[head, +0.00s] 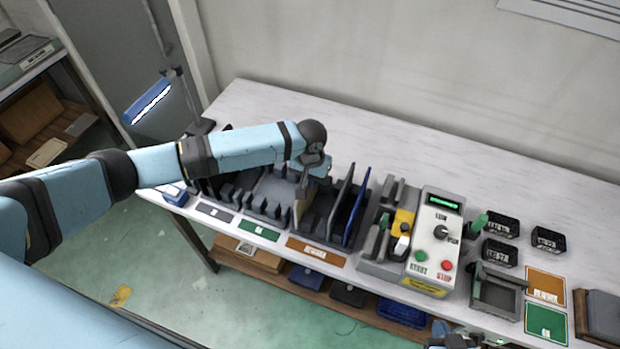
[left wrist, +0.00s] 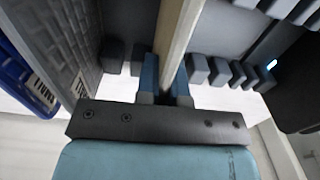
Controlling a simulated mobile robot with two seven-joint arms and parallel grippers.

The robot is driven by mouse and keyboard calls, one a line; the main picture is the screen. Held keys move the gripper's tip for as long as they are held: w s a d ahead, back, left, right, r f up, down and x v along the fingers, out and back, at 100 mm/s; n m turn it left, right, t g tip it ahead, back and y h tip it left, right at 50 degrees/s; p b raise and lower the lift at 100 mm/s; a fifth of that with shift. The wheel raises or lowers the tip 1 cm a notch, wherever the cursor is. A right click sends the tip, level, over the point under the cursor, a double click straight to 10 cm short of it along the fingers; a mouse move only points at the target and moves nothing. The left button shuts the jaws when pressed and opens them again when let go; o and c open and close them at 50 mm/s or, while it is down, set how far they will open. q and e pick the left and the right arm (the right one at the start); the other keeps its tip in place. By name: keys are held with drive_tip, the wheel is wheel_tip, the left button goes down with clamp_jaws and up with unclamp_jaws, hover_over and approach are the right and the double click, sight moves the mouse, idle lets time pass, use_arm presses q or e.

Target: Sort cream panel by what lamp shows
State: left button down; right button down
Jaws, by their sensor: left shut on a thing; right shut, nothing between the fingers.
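My left gripper (head: 312,168) is shut on the upper edge of the cream panel (head: 300,208). The panel stands on edge between its fingers in the left wrist view (left wrist: 178,35). It is over the boundary of the green-labelled rack (head: 270,190) and the orange-labelled rack (head: 318,225), with slot teeth on both sides; I cannot tell whether it is seated in a slot. The tester (head: 437,240) has a green-lit display (head: 445,201); a green upright piece (head: 479,223) beside it may be the lamp. My right gripper (head: 455,340) is shut and empty, partly cut off at the bottom edge.
A grey panel (head: 340,202) and a blue panel (head: 356,215) stand right of the cream panel. A grey fixture with a yellow block (head: 403,222) adjoins the tester. Several black bins (head: 500,252) and orange (head: 545,285) and green (head: 547,323) cards lie right. The table's back is clear.

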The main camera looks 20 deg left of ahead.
use_arm(q)
drive_tip(key=shift+f, duration=0.35)
idle(0.5)
drive_tip(key=c, duration=1.2)
unclamp_jaws()
drive_tip(key=shift+o, duration=0.2)
drive_tip(key=shift+r, duration=0.1)
wheel_tip(320, 180, up, 14)
drive_tip(key=b, duration=0.1)
drive_tip(key=shift+f, duration=0.2)
